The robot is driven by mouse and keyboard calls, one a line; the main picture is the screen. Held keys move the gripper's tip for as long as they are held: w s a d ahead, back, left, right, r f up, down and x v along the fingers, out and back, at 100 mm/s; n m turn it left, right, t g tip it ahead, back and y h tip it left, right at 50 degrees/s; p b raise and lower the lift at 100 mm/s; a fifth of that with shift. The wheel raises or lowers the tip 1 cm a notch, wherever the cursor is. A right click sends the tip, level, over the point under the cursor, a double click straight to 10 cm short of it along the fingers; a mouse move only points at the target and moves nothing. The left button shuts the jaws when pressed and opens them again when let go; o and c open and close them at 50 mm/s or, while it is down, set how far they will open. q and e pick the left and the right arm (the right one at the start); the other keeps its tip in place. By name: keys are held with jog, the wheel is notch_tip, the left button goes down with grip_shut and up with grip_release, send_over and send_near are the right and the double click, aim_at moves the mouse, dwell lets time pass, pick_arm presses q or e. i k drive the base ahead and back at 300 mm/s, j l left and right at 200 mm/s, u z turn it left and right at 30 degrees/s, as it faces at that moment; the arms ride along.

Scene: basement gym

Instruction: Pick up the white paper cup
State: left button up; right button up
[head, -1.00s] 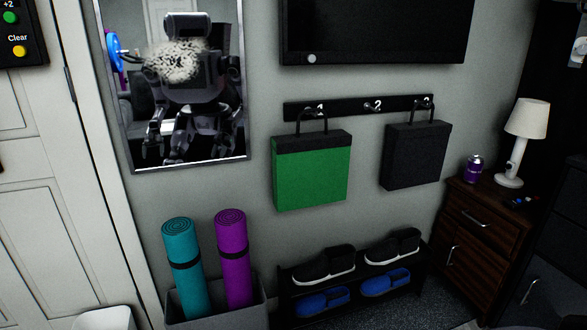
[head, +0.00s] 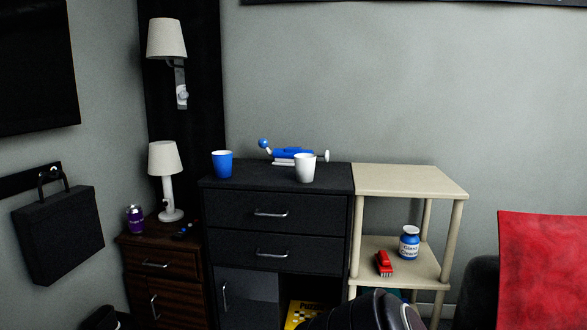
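The white paper cup (head: 304,168) stands upright on top of the dark dresser (head: 272,198), near its front right part. A blue cup (head: 222,164) stands to its left on the same top. A dark rounded part, apparently of my own arm, shows at the bottom edge, well below and in front of the white cup. No gripper fingers can be made out, and nothing touches the cup.
A blue object with a ball end (head: 292,154) lies behind the white cup. A beige shelf (head: 408,180) adjoins on the right, its top bare; a red item (head: 384,263) and a labelled jar (head: 409,243) sit lower. A lamp (head: 167,180) and purple can (head: 134,218) stand left on a brown cabinet (head: 150,255).

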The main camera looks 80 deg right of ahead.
aim_at(305, 163)
jog(key=z, duration=2.65)
